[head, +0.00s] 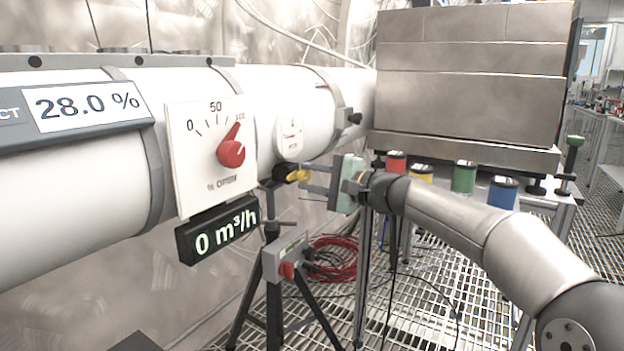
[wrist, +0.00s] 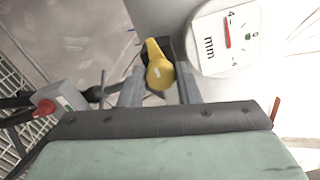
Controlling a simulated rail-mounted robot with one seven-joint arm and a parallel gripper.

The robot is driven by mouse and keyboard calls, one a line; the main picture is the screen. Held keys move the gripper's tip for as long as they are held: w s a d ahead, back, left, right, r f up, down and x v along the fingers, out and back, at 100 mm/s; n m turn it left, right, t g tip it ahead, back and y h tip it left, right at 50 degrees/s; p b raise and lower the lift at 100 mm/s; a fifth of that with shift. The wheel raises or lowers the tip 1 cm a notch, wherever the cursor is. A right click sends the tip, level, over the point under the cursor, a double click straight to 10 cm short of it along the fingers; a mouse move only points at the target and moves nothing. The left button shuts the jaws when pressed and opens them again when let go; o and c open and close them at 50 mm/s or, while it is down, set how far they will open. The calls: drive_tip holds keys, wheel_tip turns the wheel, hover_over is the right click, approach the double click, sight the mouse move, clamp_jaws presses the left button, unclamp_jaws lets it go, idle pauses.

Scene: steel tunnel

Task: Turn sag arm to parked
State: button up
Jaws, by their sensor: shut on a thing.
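The sag arm shows as a short yellow lever (head: 298,175) on a black mount, below a small round gauge (head: 289,138) on the white pipe. In the wrist view the yellow lever (wrist: 158,68) stands between my two grey fingers, its rounded end towards the camera. My gripper (head: 307,180) reaches in from the right and is shut on the lever. The wrist view shows the gauge (wrist: 222,40) marked mm with a red needle, right of the lever. No parked marking is readable.
A dial panel (head: 208,150) with a red pointer and a "0 m³/h" display (head: 217,229) are to the left. A tripod (head: 270,290) carries a box with a red knob (head: 286,270) below. Coloured spools (head: 464,177) and a metal block (head: 470,80) stand right.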

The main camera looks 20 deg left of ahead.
drive_tip(key=o, duration=1)
drive_tip(key=d+p, duration=0.1)
drive_tip(key=d, duration=0.4)
drive_tip(key=s+d+p, duration=0.1)
drive_tip(key=d, duration=0.5)
drive_tip(key=s+d+p, duration=0.1)
drive_tip(key=d, duration=0.5)
drive_tip(key=shift+d, duration=0.15)
drive_tip(key=s+d+r+n+h+p, duration=0.1)
drive_tip(key=s+d+r+h+p, duration=0.1)
drive_tip(key=s+d+h+p, duration=0.4)
drive_tip(key=s+d+r+n+g+h+p, duration=0.1)
drive_tip(key=s+d+h+p, duration=0.5)
drive_tip(key=s+d+p, duration=0.6)
drive_tip(key=s+d+r+n+h+p, duration=0.2)
drive_tip(key=s+d+r+h+p, duration=0.3)
drive_tip(key=p, duration=1.3)
drive_tip(key=shift+s+d+r+n+h, duration=0.15)
drive_tip(key=shift+s+d, duration=0.5)
drive_tip(key=shift+s, duration=0.5)
drive_tip(key=shift+s+d+f+n+h, duration=0.1)
drive_tip(key=shift+s+d, duration=0.6)
drive_tip(key=shift+s, duration=0.4)
drive_tip(key=shift+s+d+r+n+h, duration=0.15)
drive_tip(key=shift+s+d, duration=0.5)
drive_tip(key=shift+s, duration=0.5)
